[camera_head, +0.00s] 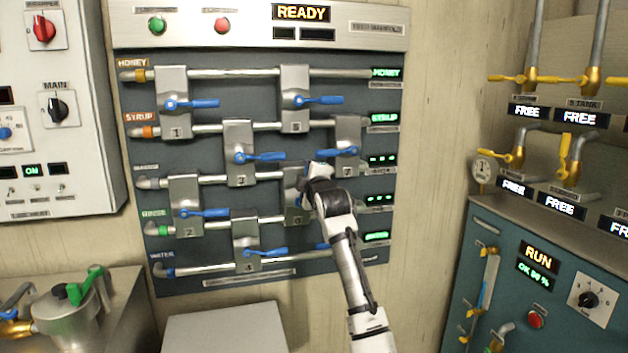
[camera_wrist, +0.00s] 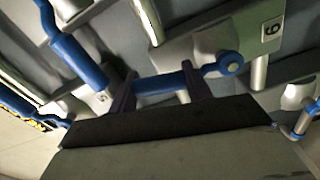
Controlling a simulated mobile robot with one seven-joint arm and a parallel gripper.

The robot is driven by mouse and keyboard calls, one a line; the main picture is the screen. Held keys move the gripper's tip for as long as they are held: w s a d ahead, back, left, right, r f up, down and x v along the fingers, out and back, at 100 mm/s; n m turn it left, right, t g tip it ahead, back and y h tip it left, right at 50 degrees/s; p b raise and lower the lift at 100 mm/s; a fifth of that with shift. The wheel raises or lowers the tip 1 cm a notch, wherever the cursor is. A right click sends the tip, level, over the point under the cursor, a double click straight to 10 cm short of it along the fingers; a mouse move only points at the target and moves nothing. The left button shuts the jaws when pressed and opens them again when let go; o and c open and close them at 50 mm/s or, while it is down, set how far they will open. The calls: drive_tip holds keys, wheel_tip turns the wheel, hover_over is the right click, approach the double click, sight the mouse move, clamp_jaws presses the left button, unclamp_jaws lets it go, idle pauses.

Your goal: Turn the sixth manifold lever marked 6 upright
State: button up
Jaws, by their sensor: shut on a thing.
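The manifold block marked 6 (camera_wrist: 268,37) is at the upper right of the wrist view. Its blue lever (camera_wrist: 228,62) runs from a round pivot leftward to between my fingers. My gripper (camera_wrist: 160,86) is shut on this lever, with a dark finger to either side of the blue bar.
A blue lever end (camera_head: 322,246) shows left of my arm. A teal cabinet (camera_head: 480,225) stands at the right.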

drive_tip(key=shift+s+a+r+n, duration=0.1)
drive_tip(key=shift+s+a+n, duration=0.2)
drive_tip(key=shift+a+n, duration=0.7)
drive_tip(key=shift+d+n, duration=0.15)
drive_tip(key=shift+n, duration=0.15)
drive_tip(key=o, duration=1.4)
drive_tip(key=shift+s, duration=0.1)
drive_tip(key=b+v, duration=0.3)
drive_tip(key=v, duration=1)
drive_tip(key=shift+s+d+b, duration=0.1)
drive_tip(key=shift+s+b, duration=0.2)
